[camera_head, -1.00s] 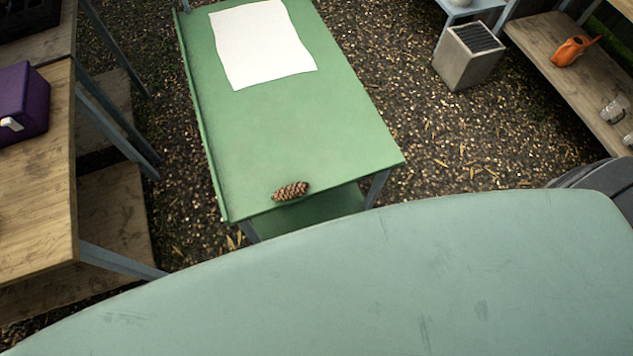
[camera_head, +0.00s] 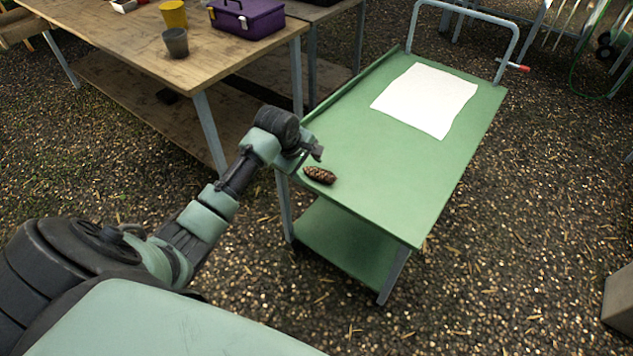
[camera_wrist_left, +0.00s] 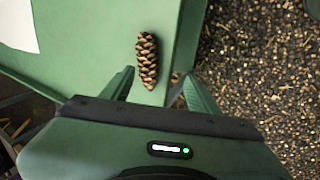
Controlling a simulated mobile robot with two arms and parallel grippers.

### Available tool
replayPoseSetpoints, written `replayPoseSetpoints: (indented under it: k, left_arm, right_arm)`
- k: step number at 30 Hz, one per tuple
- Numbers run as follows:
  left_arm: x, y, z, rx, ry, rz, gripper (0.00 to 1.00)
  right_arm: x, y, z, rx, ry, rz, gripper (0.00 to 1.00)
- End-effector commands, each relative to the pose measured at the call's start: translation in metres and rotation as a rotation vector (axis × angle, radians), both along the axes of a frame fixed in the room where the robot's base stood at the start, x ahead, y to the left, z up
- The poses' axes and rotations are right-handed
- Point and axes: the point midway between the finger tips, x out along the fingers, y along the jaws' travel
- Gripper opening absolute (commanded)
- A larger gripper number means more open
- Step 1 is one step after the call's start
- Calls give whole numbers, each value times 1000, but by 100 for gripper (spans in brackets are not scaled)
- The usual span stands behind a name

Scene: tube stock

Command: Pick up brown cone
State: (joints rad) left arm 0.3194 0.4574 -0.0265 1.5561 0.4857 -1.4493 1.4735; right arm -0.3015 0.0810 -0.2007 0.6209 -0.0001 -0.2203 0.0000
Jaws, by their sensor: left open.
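The brown cone (camera_head: 320,175) is a scaly pine cone lying on the green cart top (camera_head: 400,180), near its front left corner. My left gripper (camera_head: 314,154) is at the cart's left edge, beside and just above the cone. In the left wrist view the cone (camera_wrist_left: 147,60) lies ahead of and between the two open fingers of the left gripper (camera_wrist_left: 160,82), its lower end near the fingertips. Nothing is held. I cannot tell the exact height gap between fingers and cone. My right gripper is not in view.
A white sheet (camera_head: 425,100) lies farther back on the cart. A low raised lip runs along the cart's left side. A wooden table (camera_head: 150,50) with a purple toolbox (camera_head: 246,17) and pots stands at the left. Gravel ground is open to the right.

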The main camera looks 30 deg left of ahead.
Motion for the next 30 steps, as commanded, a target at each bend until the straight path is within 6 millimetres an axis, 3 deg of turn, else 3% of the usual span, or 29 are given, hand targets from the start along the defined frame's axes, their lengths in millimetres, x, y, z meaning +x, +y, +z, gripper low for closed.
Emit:
replayPoseSetpoints:
  k: [4, 18, 27, 30]
  left_arm:
    - [9, 3, -3, -21, -2, 39, 61]
    - [34, 9, -58, -18, -2, 36, 61]
    - [36, 9, -63, -17, -3, 35, 61]
    - [36, 9, -63, -17, -3, 35, 36]
  right_arm:
    - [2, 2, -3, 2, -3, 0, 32]
    - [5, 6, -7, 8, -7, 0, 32]
    - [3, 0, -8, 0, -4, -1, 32]
    - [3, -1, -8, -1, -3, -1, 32]
